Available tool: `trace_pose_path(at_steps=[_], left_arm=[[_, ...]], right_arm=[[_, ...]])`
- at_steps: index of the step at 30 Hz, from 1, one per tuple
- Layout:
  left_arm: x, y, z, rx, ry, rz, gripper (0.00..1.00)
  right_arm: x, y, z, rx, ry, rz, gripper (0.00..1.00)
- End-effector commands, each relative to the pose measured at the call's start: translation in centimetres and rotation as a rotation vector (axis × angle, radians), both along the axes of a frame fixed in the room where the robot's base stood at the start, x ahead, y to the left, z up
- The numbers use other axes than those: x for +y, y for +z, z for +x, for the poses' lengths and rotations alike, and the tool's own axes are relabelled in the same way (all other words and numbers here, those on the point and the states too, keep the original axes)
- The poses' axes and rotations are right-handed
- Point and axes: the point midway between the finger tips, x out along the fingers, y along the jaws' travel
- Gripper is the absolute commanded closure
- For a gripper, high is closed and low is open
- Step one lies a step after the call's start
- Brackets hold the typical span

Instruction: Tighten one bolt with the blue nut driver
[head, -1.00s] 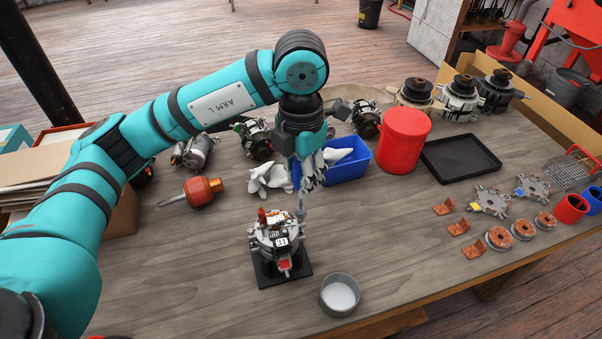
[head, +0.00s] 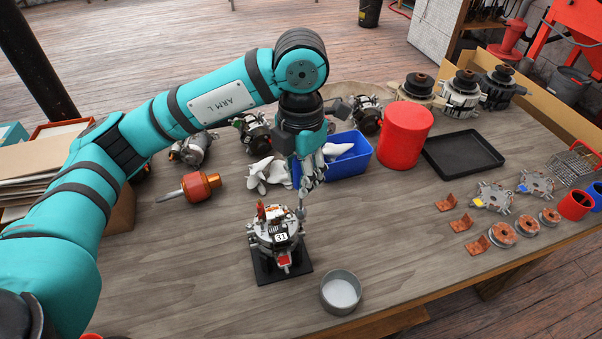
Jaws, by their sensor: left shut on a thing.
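The alternator (head: 268,238), labelled 31, stands on a black square base (head: 294,266) near the front of the bench. My left gripper (head: 309,178) is above its back right edge, pointing down and shut on the blue nut driver (head: 296,172). Only a little blue of the driver shows between the fingers. Its thin shaft (head: 302,203) reaches down to the alternator's right rim. I cannot tell whether the tip is seated on a bolt; the bolt itself is too small to make out. My right gripper is not in view.
A round metal dish (head: 341,292) stands right of the base. White rags (head: 268,173), a blue bin (head: 349,165) and a red canister (head: 404,137) stand behind. An orange-handled tool (head: 200,187) lies left. Rotors and copper parts (head: 502,234) lie right. The front left bench is clear.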

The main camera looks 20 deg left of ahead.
Motion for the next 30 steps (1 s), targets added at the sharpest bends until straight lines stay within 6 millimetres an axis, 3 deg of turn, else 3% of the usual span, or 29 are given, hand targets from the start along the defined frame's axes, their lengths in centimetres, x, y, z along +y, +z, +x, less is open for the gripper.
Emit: trace_pose_path(at_steps=[8, 11, 21, 30], left_arm=[[0.0, 0.0, 0.0, -0.001, -0.001, 0.0, 1.0], [0.0, -0.4, 0.0, -0.002, -0.064, 0.0, 1.0], [-0.1, -0.6, 0.0, -0.005, -0.699, 0.0, 1.0], [0.0, -0.3, -0.1, -0.002, -1.263, 0.002, 1.0]], right_arm=[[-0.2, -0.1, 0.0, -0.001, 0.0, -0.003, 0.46], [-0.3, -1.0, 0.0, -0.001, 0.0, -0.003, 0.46], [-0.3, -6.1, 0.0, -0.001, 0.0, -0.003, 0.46], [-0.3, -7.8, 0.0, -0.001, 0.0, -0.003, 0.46]])
